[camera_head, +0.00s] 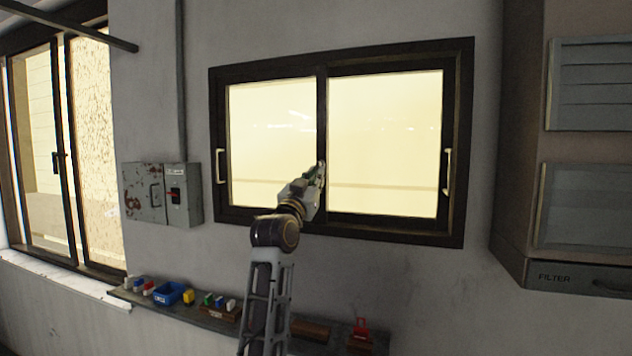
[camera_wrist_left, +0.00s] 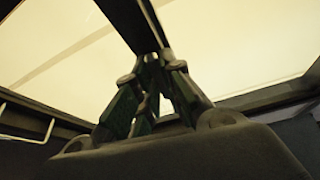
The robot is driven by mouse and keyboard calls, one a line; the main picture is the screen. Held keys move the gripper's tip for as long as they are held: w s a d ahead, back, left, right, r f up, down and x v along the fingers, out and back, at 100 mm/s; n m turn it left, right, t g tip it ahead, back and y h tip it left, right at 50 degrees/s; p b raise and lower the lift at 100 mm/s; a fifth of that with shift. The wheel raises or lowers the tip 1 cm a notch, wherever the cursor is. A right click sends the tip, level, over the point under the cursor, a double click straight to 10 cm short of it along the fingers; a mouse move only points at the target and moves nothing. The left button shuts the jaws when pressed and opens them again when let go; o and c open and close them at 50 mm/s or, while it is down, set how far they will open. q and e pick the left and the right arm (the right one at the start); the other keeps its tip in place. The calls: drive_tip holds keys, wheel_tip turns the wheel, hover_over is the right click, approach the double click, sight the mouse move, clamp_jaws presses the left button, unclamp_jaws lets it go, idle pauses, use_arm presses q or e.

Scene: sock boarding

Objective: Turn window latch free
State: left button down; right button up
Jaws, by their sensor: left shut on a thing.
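The sliding window (camera_head: 345,66) has a dark frame and two bright panes in the wall ahead. My left gripper (camera_head: 321,168) is raised to the middle upright of the window (camera_head: 322,110), low on it. In the left wrist view the left gripper (camera_wrist_left: 152,62) has its fingertips together at the lower end of the dark upright (camera_wrist_left: 138,20). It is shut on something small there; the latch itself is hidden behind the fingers. A pale handle (camera_head: 221,166) is on the left sash and another (camera_head: 447,171) on the right sash. My right gripper is not in view.
A grey shelf (camera_head: 225,325) below the window bears a blue bin (camera_head: 168,293), several small items and a red object (camera_head: 361,331). A rusty electrical box (camera_head: 145,192) is left of the window. A cabinet marked FILTER (camera_head: 565,279) stands out at right.

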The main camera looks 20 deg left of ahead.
use_arm(q)
drive_tip(key=shift+a+m, duration=0.15)
drive_tip(key=shift+m, duration=0.35)
drive_tip(key=shift+a+r+m+g+h, duration=0.45)
drive_tip(key=shift+m+g+h, duration=0.45)
drive_tip(key=shift+m, duration=1.85)
drive_tip(key=shift+a+r+m+g+h, duration=0.6)
drive_tip(key=shift+m+h, duration=0.45)
drive_tip(key=shift+m, duration=1.65)
drive_tip(key=shift+a+r+m+g+h, duration=0.35)
drive_tip(key=shift+m+g+h, duration=0.6)
drive_tip(key=shift+m, duration=1.8)
drive_tip(key=shift+r+m+g, duration=0.3)
drive_tip(key=shift+m+g, duration=0.25)
drive_tip(key=shift+m, duration=0.85)
drive_tip(key=shift+y, duration=0.3)
drive_tip(key=c, duration=1.5)
unclamp_jaws()
drive_tip(key=shift+v, duration=6)
